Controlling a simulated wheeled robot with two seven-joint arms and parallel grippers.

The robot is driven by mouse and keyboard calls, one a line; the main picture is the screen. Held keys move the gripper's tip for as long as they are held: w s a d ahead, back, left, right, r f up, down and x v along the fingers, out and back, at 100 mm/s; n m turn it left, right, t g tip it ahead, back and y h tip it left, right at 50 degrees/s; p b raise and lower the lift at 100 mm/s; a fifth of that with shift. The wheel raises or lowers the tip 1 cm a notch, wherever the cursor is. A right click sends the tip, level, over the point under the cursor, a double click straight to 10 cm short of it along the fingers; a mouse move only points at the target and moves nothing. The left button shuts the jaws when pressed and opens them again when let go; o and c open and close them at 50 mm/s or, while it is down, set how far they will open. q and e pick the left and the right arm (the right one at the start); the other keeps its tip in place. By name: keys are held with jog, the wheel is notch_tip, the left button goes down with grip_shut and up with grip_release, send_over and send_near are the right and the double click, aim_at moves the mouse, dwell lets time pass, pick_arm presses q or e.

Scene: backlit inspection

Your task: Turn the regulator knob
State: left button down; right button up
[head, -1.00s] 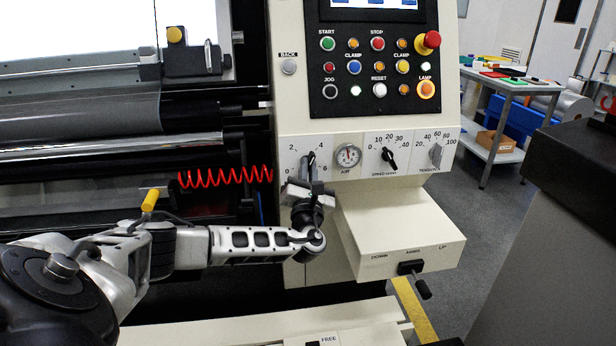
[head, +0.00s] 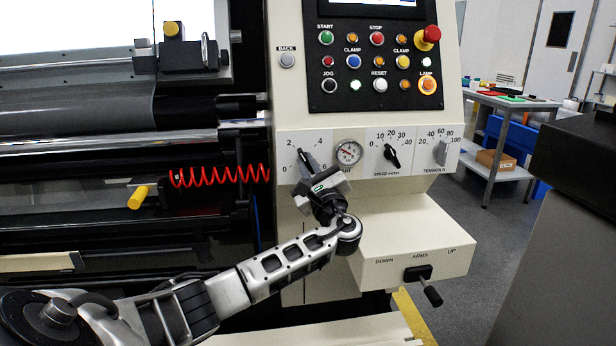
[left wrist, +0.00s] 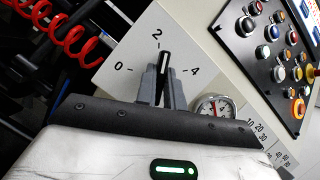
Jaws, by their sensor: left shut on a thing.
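The regulator knob (head: 301,154) is a dark pointer knob on a white plate marked 0, 2, 4, 6, left of the round gauge (head: 349,153). In the left wrist view the knob (left wrist: 165,59) stands between my grey fingertips, its white-marked end pointing close to the 2. My left gripper (head: 309,164) is shut on the knob, reaching from below and tilted; its fingers (left wrist: 161,84) cover the knob's lower part. The gripper partly hides the plate in the head view. My right gripper is out of view.
The speed knob (head: 391,155) and tension knob (head: 441,153) are to the right, below the button panel (head: 377,62). A box with an arms lever (head: 423,280) juts out below. A red coiled hose (head: 218,177) hangs at left.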

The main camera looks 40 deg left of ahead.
pick_arm(q)
jog(key=n+g+b, duration=0.1)
jog(key=n, duration=0.2)
jog(key=n+g+b, duration=0.1)
jog(key=n+g, duration=0.1)
jog(key=n, duration=0.2)
jog(key=shift+f+b, duration=0.1)
jog(key=shift+b, duration=0.3)
jog(key=n+g+h, duration=0.1)
jog(key=n, duration=0.2)
jog(key=n+b, duration=0.1)
jog(key=n, duration=0.1)
jog(key=shift+d+n+g+h, duration=0.1)
jog(key=shift+n+g+h, duration=0.3)
jog(key=n+h, duration=0.2)
jog(key=n, duration=0.3)
jog(key=shift+r+p, duration=0.2)
jog(key=shift+p, duration=0.15)
jog(key=shift+n+h, duration=0.3)
jog(key=shift+n, duration=0.2)
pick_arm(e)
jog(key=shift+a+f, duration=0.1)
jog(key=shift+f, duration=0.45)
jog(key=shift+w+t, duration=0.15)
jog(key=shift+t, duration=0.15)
